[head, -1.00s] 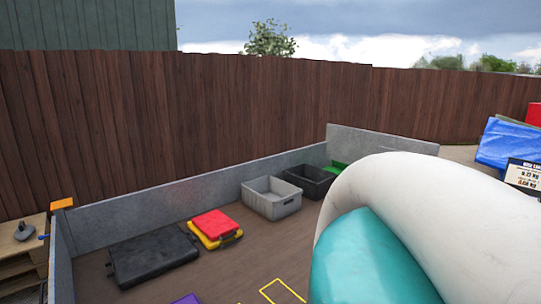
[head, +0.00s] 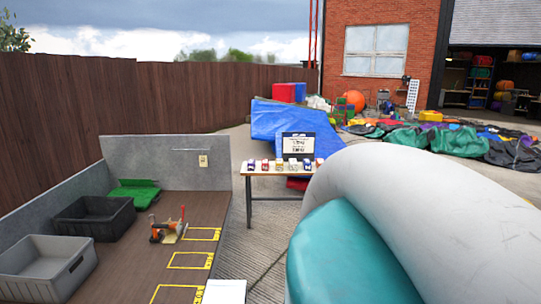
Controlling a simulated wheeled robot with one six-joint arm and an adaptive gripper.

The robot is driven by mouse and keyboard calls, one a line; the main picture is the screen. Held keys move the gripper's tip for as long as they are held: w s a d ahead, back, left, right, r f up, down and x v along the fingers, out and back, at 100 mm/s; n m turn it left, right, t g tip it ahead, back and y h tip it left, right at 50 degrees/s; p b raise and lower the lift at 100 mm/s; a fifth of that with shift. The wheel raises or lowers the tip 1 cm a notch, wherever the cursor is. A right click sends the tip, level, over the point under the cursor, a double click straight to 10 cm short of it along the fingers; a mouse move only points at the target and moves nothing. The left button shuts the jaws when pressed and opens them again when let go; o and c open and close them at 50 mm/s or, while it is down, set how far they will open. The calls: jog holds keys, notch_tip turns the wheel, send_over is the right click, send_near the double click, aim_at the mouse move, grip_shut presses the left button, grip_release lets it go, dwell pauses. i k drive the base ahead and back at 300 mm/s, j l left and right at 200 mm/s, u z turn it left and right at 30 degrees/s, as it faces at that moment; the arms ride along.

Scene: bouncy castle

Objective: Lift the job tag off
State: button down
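A small pale yellowish tag (head: 203,160) with a dark mark hangs on the grey end panel of the truck-bed-like platform, left of the middle in the head view. It is probably the job tag, but it is too small to read. A thin light rail or rod shows just above it on the panel. My gripper is not in view.
A grey crate (head: 42,268), a black crate (head: 93,220) and a green item (head: 135,193) line the platform's left side. An orange-handled tool (head: 168,230) stands near yellow floor outlines (head: 190,261). A table (head: 264,172) with small items and a sign stands beyond the panel.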

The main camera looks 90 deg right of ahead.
aim_at(203, 161)
jog(key=l+z, duration=0.1)
jog(key=z, duration=2.1)
jog(key=i+l+z, duration=0.3)
jog(key=i, duration=0.15)
jog(key=i+l+z, duration=0.15)
jog(key=i+z, duration=0.15)
jog(key=i, duration=0.2)
jog(key=i+z, duration=0.3)
jog(key=i, duration=0.8)
jog(key=i+l+u, duration=0.1)
jog(key=i, duration=0.45)
jog(key=i+l, duration=0.1)
jog(key=i, duration=0.5)
jog(key=i+u, duration=0.4)
jog(key=i+l+u, duration=0.45)
jog(key=i, duration=0.15)
jog(key=i+l+u, duration=0.25)
jog(key=i+u, duration=0.15)
jog(key=i+j, duration=0.25)
jog(key=i+j+u, duration=0.05)
jog(key=i, duration=0.05)
